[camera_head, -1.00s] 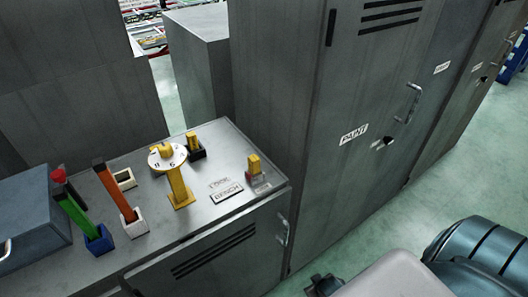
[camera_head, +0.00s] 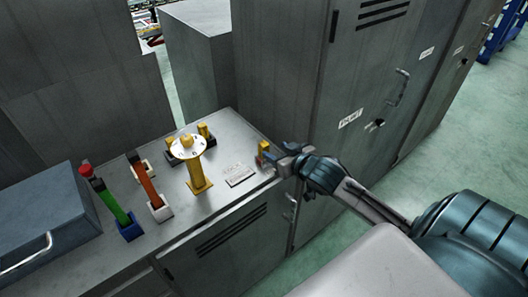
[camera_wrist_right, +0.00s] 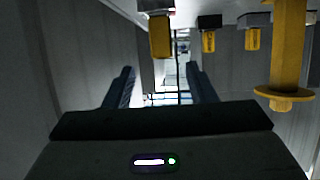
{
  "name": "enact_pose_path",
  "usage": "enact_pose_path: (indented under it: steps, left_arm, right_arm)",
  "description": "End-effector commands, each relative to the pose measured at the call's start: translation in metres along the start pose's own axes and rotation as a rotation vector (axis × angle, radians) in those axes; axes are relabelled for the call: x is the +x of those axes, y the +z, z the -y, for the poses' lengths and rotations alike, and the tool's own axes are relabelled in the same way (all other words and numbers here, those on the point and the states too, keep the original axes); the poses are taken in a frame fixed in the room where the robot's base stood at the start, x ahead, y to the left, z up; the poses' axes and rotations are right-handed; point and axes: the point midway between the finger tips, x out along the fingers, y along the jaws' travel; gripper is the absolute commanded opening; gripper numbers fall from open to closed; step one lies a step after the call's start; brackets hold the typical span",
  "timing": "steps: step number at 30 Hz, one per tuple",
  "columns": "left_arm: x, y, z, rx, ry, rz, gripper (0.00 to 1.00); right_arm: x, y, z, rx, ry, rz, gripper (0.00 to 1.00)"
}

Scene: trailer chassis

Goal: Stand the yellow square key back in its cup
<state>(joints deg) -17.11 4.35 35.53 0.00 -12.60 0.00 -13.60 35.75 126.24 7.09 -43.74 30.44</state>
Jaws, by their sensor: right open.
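My right gripper (camera_head: 279,158) is at the bench's right edge, beside a short upright yellow block (camera_head: 263,147), which I take for the yellow square key. In the right wrist view the jaws (camera_wrist_right: 159,72) are open and empty. The yellow block (camera_wrist_right: 161,36) shows just beyond them, apart from the fingers, with a pale base at its end. The gripper partly hides its foot in the head view. Another yellow piece (camera_head: 203,131) stands in a dark cup behind the post. I cannot tell which cup is the key's. My left gripper is out of view.
An orange stick (camera_head: 146,184) and a green stick (camera_head: 111,205) stand in cups at left, near a blue-grey box (camera_head: 40,215). Tall cabinets (camera_head: 290,70) rise behind. Labels (camera_head: 240,175) lie near the front edge.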

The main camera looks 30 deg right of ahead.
Motion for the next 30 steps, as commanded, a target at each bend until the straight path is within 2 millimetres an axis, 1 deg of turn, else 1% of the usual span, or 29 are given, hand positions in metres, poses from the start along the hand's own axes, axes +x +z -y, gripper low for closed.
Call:
enact_pose_path:
  steps: [1, 6, 11, 14, 18, 21, 25, 30]
  left_arm:
    - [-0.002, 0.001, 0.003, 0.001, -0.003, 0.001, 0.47]
    - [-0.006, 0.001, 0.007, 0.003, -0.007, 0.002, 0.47]
    - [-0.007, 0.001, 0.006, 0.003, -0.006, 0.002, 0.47]
    - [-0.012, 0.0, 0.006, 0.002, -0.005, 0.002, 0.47]
    - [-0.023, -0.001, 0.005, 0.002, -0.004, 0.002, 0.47]
    - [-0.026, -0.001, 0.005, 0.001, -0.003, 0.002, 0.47]
    - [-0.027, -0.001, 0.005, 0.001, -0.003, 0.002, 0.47]
    - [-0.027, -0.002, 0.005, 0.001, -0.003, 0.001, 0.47]
  right_arm:
    - [0.008, -0.001, 0.001, 0.007, 0.001, -0.001, 0.51]
    - [0.032, 0.0, 0.0, 0.005, 0.001, 0.001, 0.51]
    - [0.042, 0.001, 0.001, 0.001, 0.0, 0.002, 0.51]
    - [0.05, -0.001, 0.002, 0.003, 0.0, 0.002, 0.51]
    - [0.069, -0.002, 0.004, 0.005, 0.0, 0.003, 0.51]
    - [0.083, -0.001, 0.004, 0.003, 0.0, 0.002, 0.51]
    - [0.092, 0.002, 0.004, 0.0, 0.0, 0.003, 0.51]
    - [0.093, 0.002, 0.004, -0.001, 0.0, 0.002, 0.51]
